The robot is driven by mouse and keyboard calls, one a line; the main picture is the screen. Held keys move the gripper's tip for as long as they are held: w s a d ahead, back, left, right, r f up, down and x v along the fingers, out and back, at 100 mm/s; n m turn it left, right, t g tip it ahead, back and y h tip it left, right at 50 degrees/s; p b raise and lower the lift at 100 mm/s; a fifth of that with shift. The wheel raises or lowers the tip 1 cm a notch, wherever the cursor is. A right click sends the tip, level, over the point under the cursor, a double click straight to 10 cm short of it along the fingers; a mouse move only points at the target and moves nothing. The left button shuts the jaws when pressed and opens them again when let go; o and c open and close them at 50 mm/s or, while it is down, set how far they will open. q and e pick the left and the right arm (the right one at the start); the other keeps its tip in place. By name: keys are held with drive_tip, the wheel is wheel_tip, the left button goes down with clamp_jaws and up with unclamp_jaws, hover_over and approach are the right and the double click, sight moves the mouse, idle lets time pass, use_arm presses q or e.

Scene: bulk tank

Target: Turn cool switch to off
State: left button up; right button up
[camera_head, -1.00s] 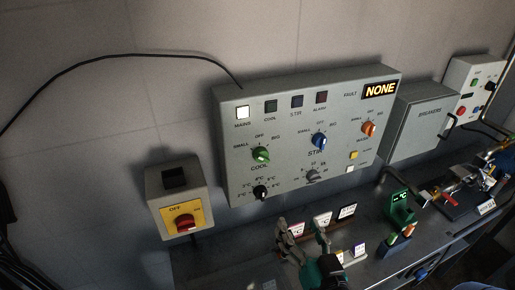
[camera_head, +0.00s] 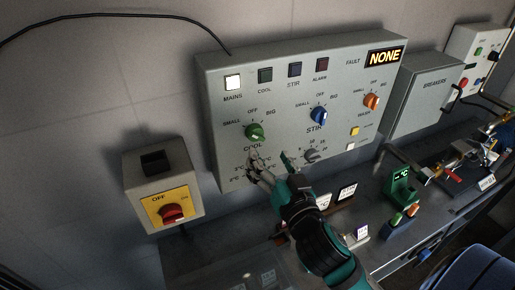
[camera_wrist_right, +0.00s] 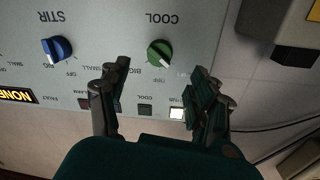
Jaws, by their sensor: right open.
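The green COOL knob (camera_head: 254,131) is on the left part of the grey control panel (camera_head: 210,120), with SMALL, OFF and BIG marked around its upper side. Its exact pointing is hard to read; in the upside-down right wrist view the knob (camera_wrist_right: 159,52) has a ridge that looks slanted. My right gripper (camera_head: 270,161) is open and empty, just below the knob in the head view. In the wrist view the knob shows between and beyond the two spread fingers, with no visible contact. The gripper hides part of the temperature scale under COOL. My left gripper is out of view.
The blue STIR knob (camera_head: 318,115) and orange knob (camera_head: 371,102) are to the right on the panel. A bench below holds small cards and a green device (camera_head: 402,187).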

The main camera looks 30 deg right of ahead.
sight(258, 139)
drive_tip(key=w, duration=0.2)
drive_tip(key=w+p, duration=0.1)
drive_tip(key=w, duration=0.1)
drive_tip(key=shift+d+r, duration=0.25)
drive_tip(key=shift+r, duration=0.05)
drive_tip(key=w, duration=0.2)
drive_tip(key=shift+w+d+f+p, duration=0.15)
drive_tip(key=shift+w+d+p, duration=0.05)
drive_tip(key=shift+w+p, duration=0.2)
drive_tip(key=shift+w, duration=0.3)
drive_tip(key=shift+w+d+f, duration=0.1)
drive_tip(key=shift+w, duration=0.25)
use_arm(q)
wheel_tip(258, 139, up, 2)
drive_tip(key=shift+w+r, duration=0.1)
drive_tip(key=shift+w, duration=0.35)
use_arm(e)
drive_tip(key=c, duration=1.1)
